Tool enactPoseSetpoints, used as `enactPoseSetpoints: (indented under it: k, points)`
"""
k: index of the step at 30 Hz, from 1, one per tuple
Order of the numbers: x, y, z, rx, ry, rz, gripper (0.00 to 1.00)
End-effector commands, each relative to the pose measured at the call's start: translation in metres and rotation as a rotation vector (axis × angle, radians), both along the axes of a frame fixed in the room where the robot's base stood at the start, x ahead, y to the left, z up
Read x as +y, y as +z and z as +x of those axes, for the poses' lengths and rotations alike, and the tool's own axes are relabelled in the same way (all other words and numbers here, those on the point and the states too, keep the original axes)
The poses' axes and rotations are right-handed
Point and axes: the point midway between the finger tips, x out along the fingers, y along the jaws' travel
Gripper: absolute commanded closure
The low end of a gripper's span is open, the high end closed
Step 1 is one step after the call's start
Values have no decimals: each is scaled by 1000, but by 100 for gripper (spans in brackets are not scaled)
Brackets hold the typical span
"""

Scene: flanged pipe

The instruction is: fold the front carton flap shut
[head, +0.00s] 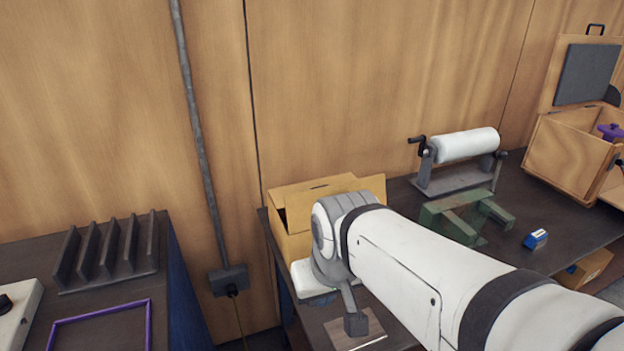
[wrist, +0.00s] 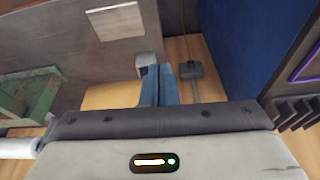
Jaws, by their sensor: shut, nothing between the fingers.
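The tan cardboard carton (head: 289,243) stands on the dark bench against the wooden wall. Its top shows raised or slanted panels (head: 320,188) and a dark gap at the left. My wrist and arm cover the carton's right and near parts, so I cannot tell how the front flap lies.
A pale flat plate (head: 355,328) lies on the bench near the front edge. A slotted rack (head: 110,252) stands on the left cabinet, across a gap.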

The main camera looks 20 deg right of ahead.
Motion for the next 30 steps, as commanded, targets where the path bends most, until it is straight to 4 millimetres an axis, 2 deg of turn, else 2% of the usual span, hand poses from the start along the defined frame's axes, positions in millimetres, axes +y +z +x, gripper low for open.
enactPoseSetpoints:
  k: [4, 8, 13, 18, 22, 26, 30]
  points:
    - [-6, 4, 21, -30, -151, 108, 100]
    - [-27, 16, 62, -103, -454, 303, 100]
    - [-83, 37, 115, -237, -886, 568, 100]
    - [-141, 53, 143, -351, -1186, 750, 100]
    - [-163, 58, 151, -395, -1290, 816, 100]
    - [-167, 54, 159, -402, -1311, 831, 100]
    - [-165, 37, 175, -397, -1308, 829, 100]
